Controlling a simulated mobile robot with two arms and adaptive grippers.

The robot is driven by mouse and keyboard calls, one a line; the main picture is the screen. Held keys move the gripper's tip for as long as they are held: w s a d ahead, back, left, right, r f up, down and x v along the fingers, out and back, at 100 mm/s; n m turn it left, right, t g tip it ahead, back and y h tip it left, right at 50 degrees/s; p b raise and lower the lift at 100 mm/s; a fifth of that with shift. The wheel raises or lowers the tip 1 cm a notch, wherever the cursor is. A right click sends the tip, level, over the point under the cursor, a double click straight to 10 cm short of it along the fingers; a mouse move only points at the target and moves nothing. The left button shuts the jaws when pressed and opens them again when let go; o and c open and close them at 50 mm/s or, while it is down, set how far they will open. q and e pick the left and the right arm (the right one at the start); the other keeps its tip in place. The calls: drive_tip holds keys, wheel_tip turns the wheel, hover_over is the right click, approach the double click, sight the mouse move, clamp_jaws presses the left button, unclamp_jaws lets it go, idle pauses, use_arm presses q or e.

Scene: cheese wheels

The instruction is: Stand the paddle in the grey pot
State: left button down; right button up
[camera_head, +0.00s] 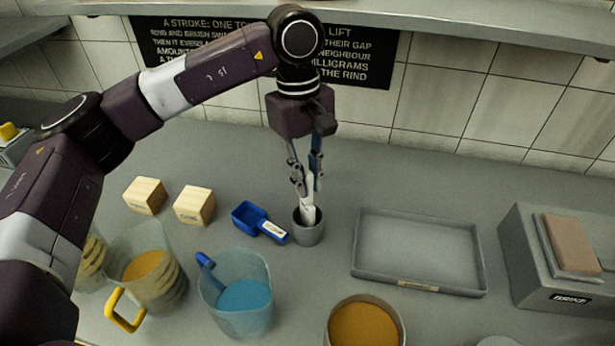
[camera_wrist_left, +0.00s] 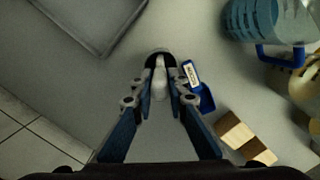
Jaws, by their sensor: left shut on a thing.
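The white paddle (camera_head: 307,203) is held upright between the fingers of my left gripper (camera_head: 306,184). Its lower end is inside the small grey pot (camera_head: 309,234), within the rim. Whether it touches the pot's bottom is hidden by the pot wall. In the left wrist view the paddle (camera_wrist_left: 160,80) shows end-on between the fingertips of my left gripper (camera_wrist_left: 160,98), with the dark pot opening around it. My right gripper is in neither view.
A blue scoop (camera_head: 257,221) with a labelled handle lies just left of the pot. Two wooden blocks (camera_head: 195,205) stand further left. A grey tray (camera_head: 420,284) lies to the right. Jugs with blue and orange contents stand in front. A box (camera_head: 552,262) stands at far right.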

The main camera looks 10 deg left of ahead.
use_arm(q)
drive_tip(key=c, duration=1.8)
unclamp_jaws()
drive_tip(key=shift+r, duration=0.1)
drive_tip(key=r, duration=0.8)
drive_tip(key=w+a+r, duration=0.1)
drive_tip(key=r, duration=0.2)
drive_tip(key=shift+r, duration=0.4)
